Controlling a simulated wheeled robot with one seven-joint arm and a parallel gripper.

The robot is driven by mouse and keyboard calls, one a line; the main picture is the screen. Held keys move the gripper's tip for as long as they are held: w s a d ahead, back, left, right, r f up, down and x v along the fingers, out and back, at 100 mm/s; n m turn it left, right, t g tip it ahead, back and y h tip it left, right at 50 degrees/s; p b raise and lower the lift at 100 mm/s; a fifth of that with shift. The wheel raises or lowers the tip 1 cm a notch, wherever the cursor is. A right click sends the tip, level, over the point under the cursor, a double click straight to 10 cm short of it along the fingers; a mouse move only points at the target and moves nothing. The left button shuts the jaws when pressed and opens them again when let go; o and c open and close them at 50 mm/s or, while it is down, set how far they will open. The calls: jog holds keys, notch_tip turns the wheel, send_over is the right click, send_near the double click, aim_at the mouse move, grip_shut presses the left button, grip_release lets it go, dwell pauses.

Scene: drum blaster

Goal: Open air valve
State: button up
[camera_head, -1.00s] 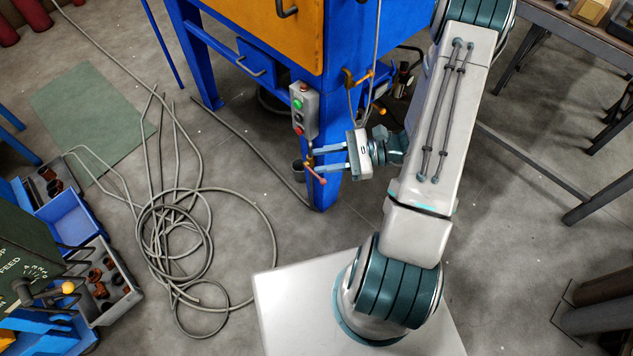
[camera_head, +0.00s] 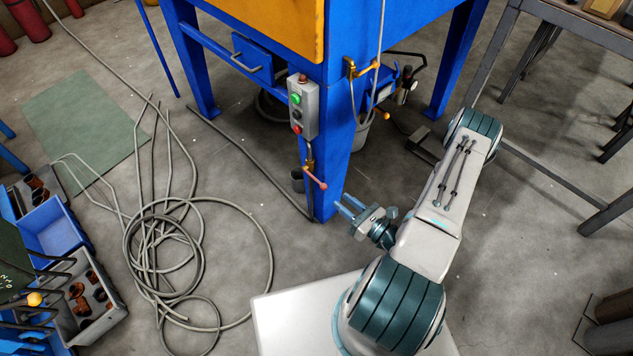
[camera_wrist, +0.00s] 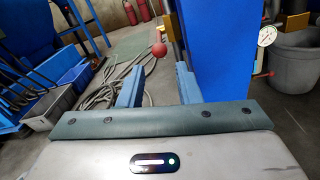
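The air valve (camera_head: 309,162) is a small brass fitting on the front leg of the blue cabinet, below a grey button box. Its red lever (camera_head: 317,181) sticks out down and to the right. In the wrist view its red ball end (camera_wrist: 159,50) shows ahead, above and between my fingers. My gripper (camera_head: 344,206) is open and empty, to the right of and below the lever, apart from it. In the wrist view the gripper (camera_wrist: 158,74) shows both blue fingers spread, with nothing between them. The wrist view does not show the valve body clearly.
The blue cabinet leg (camera_head: 333,165) stands close to my fingers; a dial gauge (camera_wrist: 266,36) and grey bucket (camera_wrist: 294,70) lie to its right. Coiled hose (camera_head: 165,250) covers the floor at left, beside parts bins (camera_head: 95,325). A table stands at upper right.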

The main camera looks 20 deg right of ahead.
aim_at(321, 184)
jog(key=b+x, duration=0.2)
jog(key=x, duration=1)
jog(key=shift+r, duration=0.1)
